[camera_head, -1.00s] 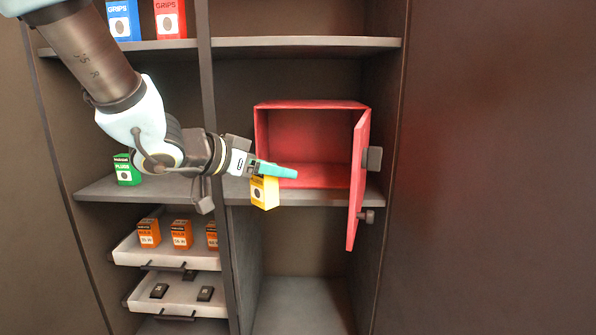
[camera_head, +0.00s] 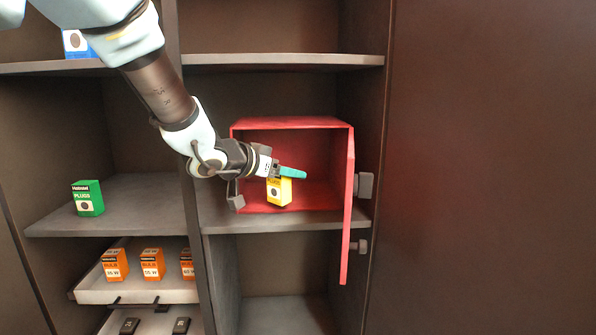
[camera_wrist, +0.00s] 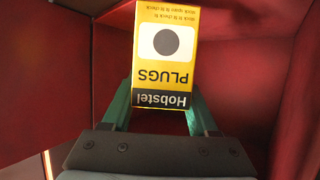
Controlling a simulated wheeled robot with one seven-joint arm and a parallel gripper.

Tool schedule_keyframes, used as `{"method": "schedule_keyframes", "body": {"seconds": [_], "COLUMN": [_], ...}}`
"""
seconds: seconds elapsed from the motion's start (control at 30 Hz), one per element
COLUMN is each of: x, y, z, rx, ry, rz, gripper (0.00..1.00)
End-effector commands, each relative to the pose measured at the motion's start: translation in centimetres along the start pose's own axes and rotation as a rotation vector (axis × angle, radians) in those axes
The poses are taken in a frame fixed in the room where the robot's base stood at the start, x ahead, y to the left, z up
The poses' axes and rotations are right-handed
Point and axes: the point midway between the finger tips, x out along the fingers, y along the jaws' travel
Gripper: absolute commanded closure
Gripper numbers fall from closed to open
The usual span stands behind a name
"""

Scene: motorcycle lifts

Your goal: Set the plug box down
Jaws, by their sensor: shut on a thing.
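My gripper (camera_head: 290,171) is shut on a yellow plug box (camera_head: 279,191), which hangs below the teal fingers in the head view. In the wrist view the plug box (camera_wrist: 167,55) sits between both fingers (camera_wrist: 160,108), its "PLUGS" label upside down in the picture. The held box is at the open front of a red cabinet (camera_head: 322,195), seen against its interior. I cannot tell whether its base touches the cabinet floor. A green plug box (camera_head: 88,198) stands on the shelf to the left.
The red cabinet's door (camera_head: 347,215) stands open on the right. A vertical divider (camera_head: 187,190) is left of the cabinet. Orange bulb boxes (camera_head: 152,265) stand in a pulled-out tray (camera_head: 88,296) at lower left. The red cabinet's floor looks otherwise clear.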

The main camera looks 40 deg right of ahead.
Motion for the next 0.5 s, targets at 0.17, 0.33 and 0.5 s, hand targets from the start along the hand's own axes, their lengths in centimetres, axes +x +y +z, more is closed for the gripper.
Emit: {"method": "schedule_keyframes", "body": {"seconds": [0.17, 0.33, 0.5], "x": [1.5, 4.1, 4.5], "y": [0.1, 0.1, 0.0], "z": [-0.7, -1.9, -0.2], "rx": [0.001, 0.001, 0.0], "ry": [0.0, 0.0, 0.0], "rz": [0.001, 0.001, -0.001], "gripper": [1.0, 1.0, 1.0]}}
